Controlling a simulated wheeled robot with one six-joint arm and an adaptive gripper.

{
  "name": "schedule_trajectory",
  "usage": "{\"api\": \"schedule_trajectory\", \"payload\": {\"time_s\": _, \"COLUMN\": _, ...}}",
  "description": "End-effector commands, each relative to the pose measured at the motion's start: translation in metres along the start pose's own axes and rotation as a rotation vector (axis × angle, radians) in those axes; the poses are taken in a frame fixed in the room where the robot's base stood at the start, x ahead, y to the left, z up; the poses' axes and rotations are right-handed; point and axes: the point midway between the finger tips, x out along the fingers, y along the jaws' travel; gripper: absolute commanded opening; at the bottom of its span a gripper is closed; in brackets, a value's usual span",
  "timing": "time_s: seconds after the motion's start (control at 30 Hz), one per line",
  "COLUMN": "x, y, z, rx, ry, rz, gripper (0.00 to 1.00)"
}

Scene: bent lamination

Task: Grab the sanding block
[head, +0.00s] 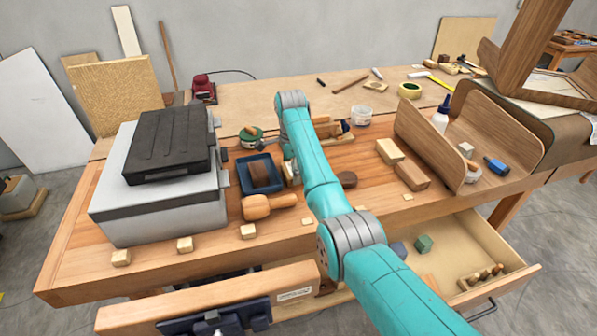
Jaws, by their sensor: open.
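A brown block (260,173) lies in a dark blue tray (246,184) on the bench, right of the grey box; it may be the sanding block, but I cannot be sure. A green block (424,243) sits in the open drawer. My teal arm reaches over the bench from the lower right. My gripper (291,172) is only partly seen at the tray's right side, low over the bench. It is open, and my arm hides much of it. I see nothing held in it.
A grey box (165,205) with a black case on top fills the bench's left. A wooden mallet (268,206) lies before the tray, and a green-rimmed tin (251,139) stands behind it. The curved wooden piece (425,140) rises at the right. The drawer (500,255) juts out in front.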

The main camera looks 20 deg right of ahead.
Motion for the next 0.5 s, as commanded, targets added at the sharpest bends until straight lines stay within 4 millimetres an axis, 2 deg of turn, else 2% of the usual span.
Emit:
{"api": "schedule_trajectory", "payload": {"time_s": 0.2, "x": 0.0023, "y": 0.0001, "z": 0.0013, "rx": 0.0, "ry": 0.0, "rz": -0.001, "gripper": 1.0}}
{"api": "schedule_trajectory", "payload": {"time_s": 0.23, "x": 0.0023, "y": 0.0002, "z": 0.0013, "rx": 0.0, "ry": 0.0, "rz": -0.001, "gripper": 0.97}}
{"api": "schedule_trajectory", "payload": {"time_s": 0.4, "x": 0.0022, "y": 0.0002, "z": 0.0011, "rx": 0.0, "ry": 0.0, "rz": 0.0, "gripper": 0.58}}
{"api": "schedule_trajectory", "payload": {"time_s": 0.5, "x": 0.002, "y": 0.0001, "z": 0.0011, "rx": 0.0, "ry": 0.0, "rz": -0.001, "gripper": 0.58}}
